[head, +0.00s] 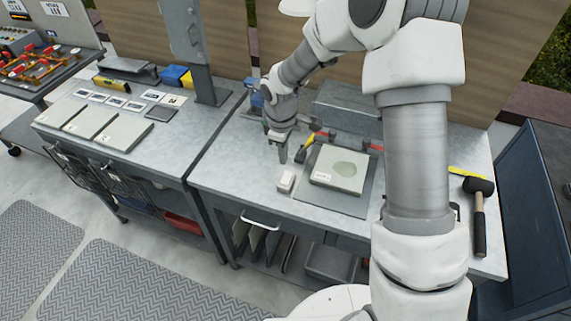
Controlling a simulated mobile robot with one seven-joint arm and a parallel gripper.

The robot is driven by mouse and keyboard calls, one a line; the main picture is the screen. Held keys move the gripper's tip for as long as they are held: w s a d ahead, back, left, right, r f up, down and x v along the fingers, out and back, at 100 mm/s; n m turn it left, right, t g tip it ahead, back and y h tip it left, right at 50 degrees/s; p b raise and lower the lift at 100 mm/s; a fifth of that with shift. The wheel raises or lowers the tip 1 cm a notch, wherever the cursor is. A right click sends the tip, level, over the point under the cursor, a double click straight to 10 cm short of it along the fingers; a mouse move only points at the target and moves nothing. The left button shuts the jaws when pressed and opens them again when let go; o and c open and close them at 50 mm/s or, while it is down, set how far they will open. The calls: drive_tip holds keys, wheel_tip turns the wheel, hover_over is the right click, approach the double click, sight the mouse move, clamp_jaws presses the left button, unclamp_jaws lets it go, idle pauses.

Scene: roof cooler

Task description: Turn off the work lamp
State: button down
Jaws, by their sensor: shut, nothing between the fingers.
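My gripper (283,157) is shut and empty. It points down over the right-hand metal bench (225,175), just behind a small white block (287,181) that may be a switch. I cannot tell from this view whether they touch. No work lamp can be made out for certain. A pale rounded shape (297,6) at the top edge is cut off, and I cannot tell whether it is a lamp. My arm hides part of the bench's back and right side.
A grey mat (330,206) bears a pale slab (340,168) right of my gripper. A yellow-and-black tool (304,147) lies close behind. A grey toolbox (345,108) stands at the back, a mallet (478,215) at the right. A metal post (197,50) rises at the left.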

drive_tip(key=r, duration=0.5)
drive_tip(key=shift+s+a, duration=0.1)
drive_tip(key=shift+s, duration=0.2)
drive_tip(key=shift+f+b, duration=0.15)
drive_tip(key=shift+b, duration=0.2)
drive_tip(key=b, duration=0.4)
drive_tip(key=w+b, duration=0.1)
drive_tip(key=b, duration=0.3)
drive_tip(key=shift+w+d+f+b, duration=0.2)
drive_tip(key=shift+d+f+b, duration=0.05)
drive_tip(key=shift+d+b, duration=0.05)
drive_tip(key=shift+r+b, duration=0.1)
drive_tip(key=shift+b, duration=0.4)
drive_tip(key=shift+r+b, duration=0.3)
drive_tip(key=shift+b, duration=0.25)
drive_tip(key=shift+r, duration=0.1)
